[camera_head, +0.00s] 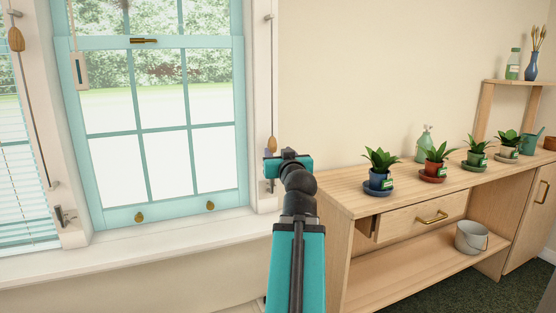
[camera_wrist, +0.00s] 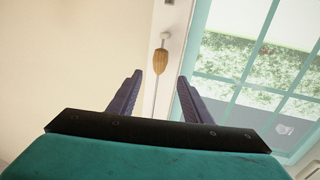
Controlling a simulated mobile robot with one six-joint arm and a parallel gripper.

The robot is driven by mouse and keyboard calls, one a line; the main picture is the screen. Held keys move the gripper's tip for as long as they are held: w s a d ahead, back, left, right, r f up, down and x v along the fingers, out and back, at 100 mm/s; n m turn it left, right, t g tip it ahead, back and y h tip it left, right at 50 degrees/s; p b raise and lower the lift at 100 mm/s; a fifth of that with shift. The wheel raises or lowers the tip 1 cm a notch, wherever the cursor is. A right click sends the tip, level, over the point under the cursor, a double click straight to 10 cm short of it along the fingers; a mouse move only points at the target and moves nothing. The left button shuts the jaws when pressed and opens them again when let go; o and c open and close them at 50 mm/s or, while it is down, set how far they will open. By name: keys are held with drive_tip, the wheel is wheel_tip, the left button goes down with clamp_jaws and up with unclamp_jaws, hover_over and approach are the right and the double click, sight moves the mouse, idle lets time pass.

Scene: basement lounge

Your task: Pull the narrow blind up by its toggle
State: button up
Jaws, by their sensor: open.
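A wooden toggle (camera_head: 272,144) sits low on a cord on the white post right of the window. My gripper (camera_wrist: 160,76) is open, and its dark fingers stand on either side of the toggle's line in the wrist view. That toggle (camera_wrist: 160,63) shows just beyond the fingertips, clear of both. In the head view my gripper's teal body (camera_head: 288,166) is just below the toggle and hides its own fingers. A second wooden toggle (camera_head: 16,39) sits high on the cord left of the window. A slatted blind (camera_head: 25,170) hangs down at the far left.
The teal sash window (camera_head: 160,130) has brass fittings, and a tan tag (camera_head: 80,72) hangs at its left. A white sill (camera_head: 130,240) runs below. A wooden cabinet (camera_head: 390,205) with potted plants (camera_head: 381,168) stands to the right. The wall above it is bare.

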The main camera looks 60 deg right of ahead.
drive_tip(key=shift+b+v, duration=0.9)
drive_tip(key=shift+b, duration=0.45)
drive_tip(key=shift+s, duration=0.1)
